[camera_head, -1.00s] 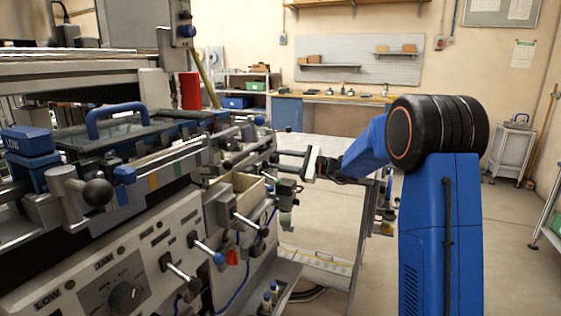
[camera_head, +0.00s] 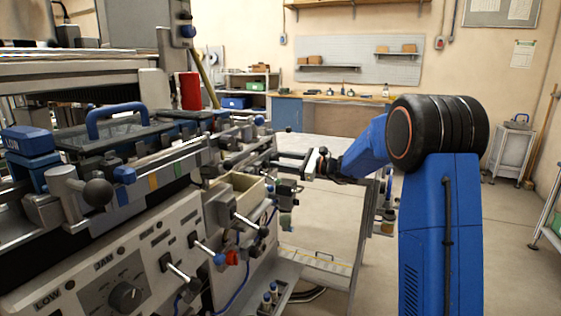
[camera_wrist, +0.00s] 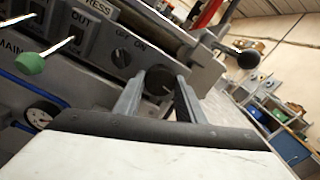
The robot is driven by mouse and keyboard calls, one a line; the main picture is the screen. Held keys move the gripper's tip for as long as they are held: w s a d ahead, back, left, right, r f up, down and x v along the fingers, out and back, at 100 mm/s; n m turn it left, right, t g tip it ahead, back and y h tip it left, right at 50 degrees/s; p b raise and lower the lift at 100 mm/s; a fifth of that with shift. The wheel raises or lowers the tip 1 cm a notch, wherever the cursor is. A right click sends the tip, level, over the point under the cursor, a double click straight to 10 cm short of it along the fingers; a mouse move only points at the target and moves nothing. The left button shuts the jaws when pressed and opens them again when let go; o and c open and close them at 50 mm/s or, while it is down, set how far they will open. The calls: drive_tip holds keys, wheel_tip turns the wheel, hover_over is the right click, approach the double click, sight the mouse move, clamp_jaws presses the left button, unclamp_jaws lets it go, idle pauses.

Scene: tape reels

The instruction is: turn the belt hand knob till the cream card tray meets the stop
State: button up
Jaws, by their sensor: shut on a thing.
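The knob sits on the grey machine face beside an OFF/ON label. In the head view the fingers hide most of the knob. A cream open-topped tray (camera_head: 246,189) shows at the machine's side, left of and below my gripper; I cannot tell if it is the card tray. I cannot pick out the stop.
A green-ended lever (camera_wrist: 30,63) and a dial gauge (camera_wrist: 38,117) are left of the fingers in the wrist view. A black ball handle (camera_wrist: 248,60) is to the right.

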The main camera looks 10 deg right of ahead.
drive_tip(key=shift+f, duration=0.15)
drive_tip(key=o, duration=1)
drive_tip(key=shift+o, duration=0.2)
drive_tip(key=shift+d, duration=0.1)
drive_tip(key=v, duration=1.7)
drive_tip(key=shift+s, duration=0.15)
drive_tip(key=shift+d, duration=0.1)
